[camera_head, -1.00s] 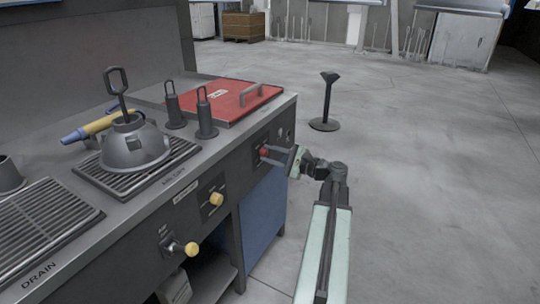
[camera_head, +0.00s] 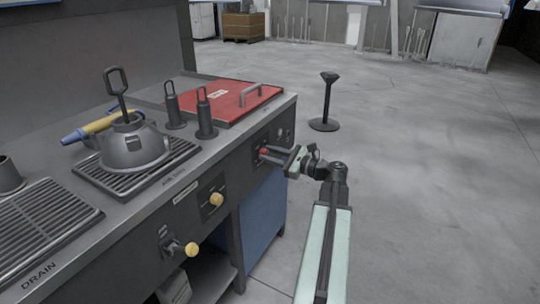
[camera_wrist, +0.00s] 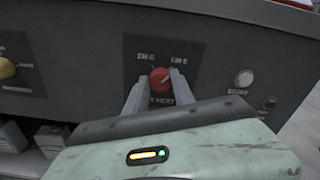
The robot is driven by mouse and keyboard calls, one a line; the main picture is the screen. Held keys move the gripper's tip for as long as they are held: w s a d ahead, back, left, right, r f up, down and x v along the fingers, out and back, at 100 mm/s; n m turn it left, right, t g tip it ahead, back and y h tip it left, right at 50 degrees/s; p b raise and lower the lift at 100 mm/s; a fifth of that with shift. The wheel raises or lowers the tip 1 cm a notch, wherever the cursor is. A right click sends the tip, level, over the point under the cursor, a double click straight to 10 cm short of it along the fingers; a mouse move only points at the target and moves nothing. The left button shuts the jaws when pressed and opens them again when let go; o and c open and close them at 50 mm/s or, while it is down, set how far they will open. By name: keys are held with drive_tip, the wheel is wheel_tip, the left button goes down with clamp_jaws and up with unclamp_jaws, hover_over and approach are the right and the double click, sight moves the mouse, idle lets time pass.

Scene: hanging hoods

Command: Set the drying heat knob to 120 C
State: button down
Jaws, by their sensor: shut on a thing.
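The red knob (camera_wrist: 160,79) sits on a dark dial plate (camera_wrist: 138,52) on the bench's front panel. Its white markings are too blurred to read a temperature, and part of the lower label is hidden by my fingers. A pale line on the knob points up and to the right in the wrist view. My gripper (camera_wrist: 157,86) is shut on the red knob, one finger on each side of it. In the head view my gripper (camera_head: 270,154) reaches the panel from the right and covers most of the knob.
Two yellow knobs (camera_head: 216,199) (camera_head: 192,249) are on the same panel to the left. A white button (camera_wrist: 244,78) is right of the red knob. A red lid (camera_head: 235,100) lies on the bench top. A black stand (camera_head: 326,100) is on the floor; floor to the right is clear.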

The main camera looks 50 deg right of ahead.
idle(0.3)
drive_tip(key=c, duration=1.1)
unclamp_jaws()
drive_tip(key=shift+o, duration=0.2)
drive_tip(key=shift+s, duration=0.1)
drive_tip(key=v, duration=0.7)
drive_tip(key=shift+s, duration=0.3)
drive_tip(key=shift+d, duration=0.1)
